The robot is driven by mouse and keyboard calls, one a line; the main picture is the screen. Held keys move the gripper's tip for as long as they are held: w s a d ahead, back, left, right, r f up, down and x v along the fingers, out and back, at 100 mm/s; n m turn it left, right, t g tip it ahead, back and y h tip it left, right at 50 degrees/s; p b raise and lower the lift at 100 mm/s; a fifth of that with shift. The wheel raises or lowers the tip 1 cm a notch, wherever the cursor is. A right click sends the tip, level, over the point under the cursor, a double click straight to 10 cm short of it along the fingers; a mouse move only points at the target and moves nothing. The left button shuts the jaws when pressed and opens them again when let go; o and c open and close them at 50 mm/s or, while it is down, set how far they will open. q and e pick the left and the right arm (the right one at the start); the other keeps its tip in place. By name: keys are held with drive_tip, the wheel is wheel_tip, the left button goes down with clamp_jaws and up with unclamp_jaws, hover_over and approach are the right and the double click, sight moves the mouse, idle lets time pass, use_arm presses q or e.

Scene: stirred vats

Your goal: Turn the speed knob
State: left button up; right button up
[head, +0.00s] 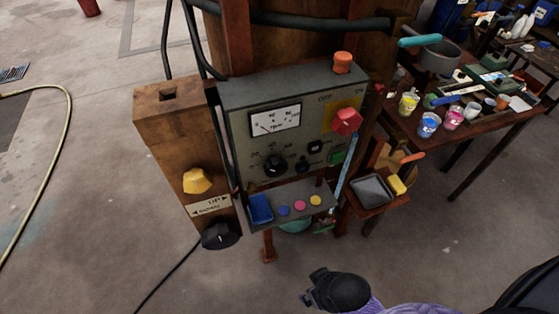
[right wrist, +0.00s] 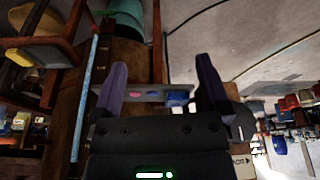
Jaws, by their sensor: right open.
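The grey control panel (head: 245,145) stands upright in the head view, with an rpm gauge (head: 275,120) at its upper left. Below the gauge is a black round knob (head: 275,165) with a printed number scale, which looks like the speed knob. My right gripper (right wrist: 162,70) is open and empty in the right wrist view, its two purple fingers apart, with a small shelf seen beyond them. The knob cannot be made out in that view. In the head view a dark part of my right arm shows at the bottom, below and apart from the panel. My left gripper is not in view.
A red switch (head: 346,121) and an orange cap (head: 342,62) are on the panel. Below it, a shelf (head: 272,219) holds a blue block (head: 260,208) and coloured discs. A wooden post (head: 172,130) carries yellow (head: 196,181) and black (head: 220,236) knobs. A cluttered table (head: 490,135) stands right.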

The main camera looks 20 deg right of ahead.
drive_tip(key=w+a+r+t+y+p, duration=0.1)
drive_tip(key=w+a+r+t+p, duration=0.15)
drive_tip(key=r, duration=0.75)
drive_tip(key=m+t+h, duration=0.1)
drive_tip(key=t, duration=1.1)
approach(278, 171)
drive_tip(key=w, duration=0.9)
drive_tip(key=shift+w+a+f, duration=0.15)
drive_tip(key=shift+a+f, duration=0.05)
drive_tip(key=shift+w, duration=0.35)
drive_tip(key=shift+c, duration=0.9)
drive_tip(key=c, duration=1.1)
